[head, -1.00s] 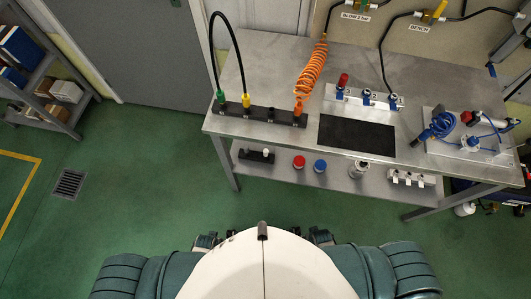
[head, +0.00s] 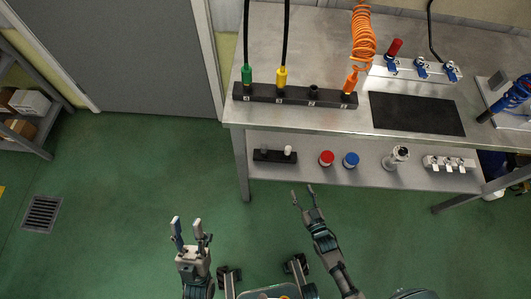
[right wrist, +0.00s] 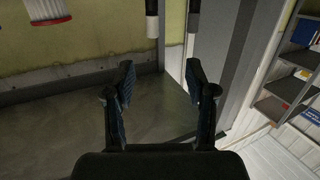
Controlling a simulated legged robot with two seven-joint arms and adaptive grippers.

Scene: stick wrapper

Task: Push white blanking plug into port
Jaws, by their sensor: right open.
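The white plug (head: 288,150) stands upright in a small black holder (head: 275,157) on the bench's lower shelf, beside a dark plug (head: 264,150). The black port strip (head: 263,94) lies along the bench top. It carries green, yellow and orange connectors and a dark port fitting (head: 314,91) between yellow and orange. My left gripper (head: 187,221) is open and empty, left of the bench. My right gripper (head: 302,190) is open and empty, in front of the lower shelf and apart from the holder. Its spread fingers show in the right wrist view (right wrist: 160,68).
A red cap (head: 326,158), a blue cap (head: 351,160), a metal fitting (head: 396,157) and a white switch block (head: 448,164) share the lower shelf. The bench top (head: 310,30) overhangs this shelf. A bench leg (head: 242,172) stands at left. Open green floor lies in front.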

